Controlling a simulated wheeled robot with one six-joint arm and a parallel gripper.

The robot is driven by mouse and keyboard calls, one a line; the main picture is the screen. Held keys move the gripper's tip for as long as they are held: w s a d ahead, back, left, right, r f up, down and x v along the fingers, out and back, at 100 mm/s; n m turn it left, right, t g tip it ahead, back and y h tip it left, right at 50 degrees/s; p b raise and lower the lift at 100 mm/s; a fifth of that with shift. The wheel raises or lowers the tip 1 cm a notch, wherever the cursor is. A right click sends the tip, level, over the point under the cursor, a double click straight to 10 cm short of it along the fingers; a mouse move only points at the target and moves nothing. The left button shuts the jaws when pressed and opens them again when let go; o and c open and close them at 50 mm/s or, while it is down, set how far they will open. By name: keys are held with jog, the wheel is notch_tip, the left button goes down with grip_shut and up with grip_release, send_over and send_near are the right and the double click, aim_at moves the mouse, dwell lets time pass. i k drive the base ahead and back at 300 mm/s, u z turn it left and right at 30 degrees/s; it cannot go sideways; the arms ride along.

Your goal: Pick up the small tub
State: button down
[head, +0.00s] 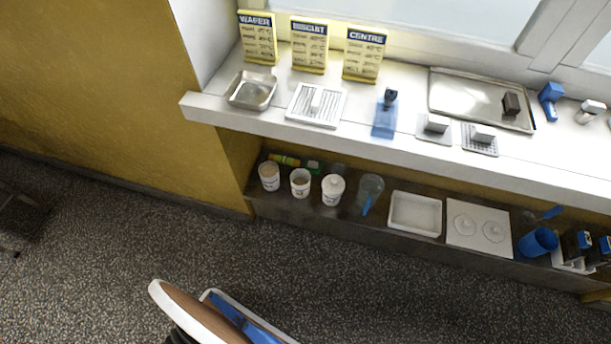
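Several small containers stand on the lower shelf under the counter. Three are white tubs with dark print in a row at the left: a left tub (269,177), a middle tub (301,183) and a right tub (333,190). The left and middle tubs look open with brownish contents. The right tub has a white lid with a knob. The three look close in size, and I cannot tell which is the small tub. All stand upright. My gripper does not show in the head view.
Right of the tubs are a clear jug (371,187), a white tray (415,213), a white board (479,229) and a blue cup (538,242). The counter (230,116) overhangs the lower shelf (352,229).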

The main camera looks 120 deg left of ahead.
aim_at(300, 178)
jog(key=u, duration=2.05)
jog(key=k, duration=1.25)
jog(key=u, duration=1.4)
jog(key=i, duration=0.5)
jog(key=z, duration=0.05)
